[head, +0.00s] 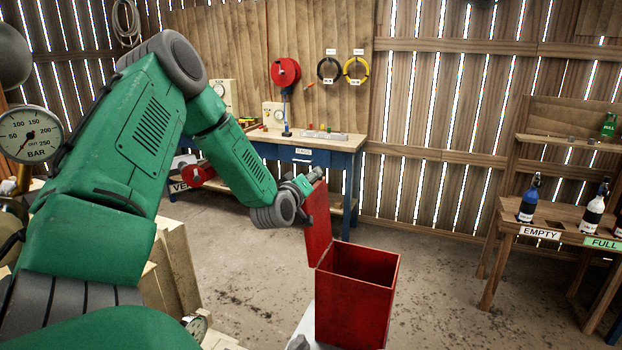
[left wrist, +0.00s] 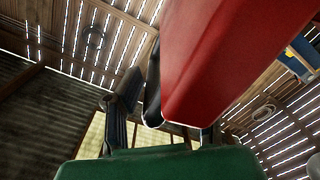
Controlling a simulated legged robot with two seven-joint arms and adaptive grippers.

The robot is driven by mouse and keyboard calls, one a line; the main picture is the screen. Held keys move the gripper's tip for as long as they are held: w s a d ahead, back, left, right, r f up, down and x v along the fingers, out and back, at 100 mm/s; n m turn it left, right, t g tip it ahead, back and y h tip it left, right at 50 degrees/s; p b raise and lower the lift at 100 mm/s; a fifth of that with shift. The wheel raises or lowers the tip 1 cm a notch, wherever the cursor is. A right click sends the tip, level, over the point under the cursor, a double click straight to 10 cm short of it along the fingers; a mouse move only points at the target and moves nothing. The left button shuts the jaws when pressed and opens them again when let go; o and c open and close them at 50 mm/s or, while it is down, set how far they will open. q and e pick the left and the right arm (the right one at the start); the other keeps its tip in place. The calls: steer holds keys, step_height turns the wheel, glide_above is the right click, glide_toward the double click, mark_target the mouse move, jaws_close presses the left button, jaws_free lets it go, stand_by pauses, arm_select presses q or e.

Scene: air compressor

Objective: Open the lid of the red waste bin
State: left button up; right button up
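The red waste bin (head: 355,297) stands upright in the lower middle of the head view, its top open and its dark inside showing. Its red lid (head: 318,224) stands raised, nearly upright, along the bin's left edge. My left gripper (head: 313,181) is at the lid's upper edge, at the end of my green arm. In the left wrist view the lid (left wrist: 225,60) fills the upper right, close to the dark fingers (left wrist: 150,100). The lid hides part of the fingers, so I cannot tell whether they are closed on it. My right gripper is not in view.
A blue workbench (head: 305,152) with a wooden top stands behind the bin. A wooden rack (head: 560,225) with small bottles and EMPTY and FULL signs stands at the right. A pressure gauge (head: 29,134) is at the far left. The floor right of the bin is clear.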

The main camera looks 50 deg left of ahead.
arm_select(q)
steer(key=shift+s+r, duration=0.1)
steer(key=shift+r, duration=0.45)
step_height(320, 180, up, 8)
steer(key=shift+d+f, duration=0.15)
steer(key=shift+f, duration=0.1)
steer(key=shift+a+r, duration=0.2)
steer(key=shift+r, duration=0.45)
steer(key=shift+a, duration=0.1)
steer(key=shift+f, duration=0.1)
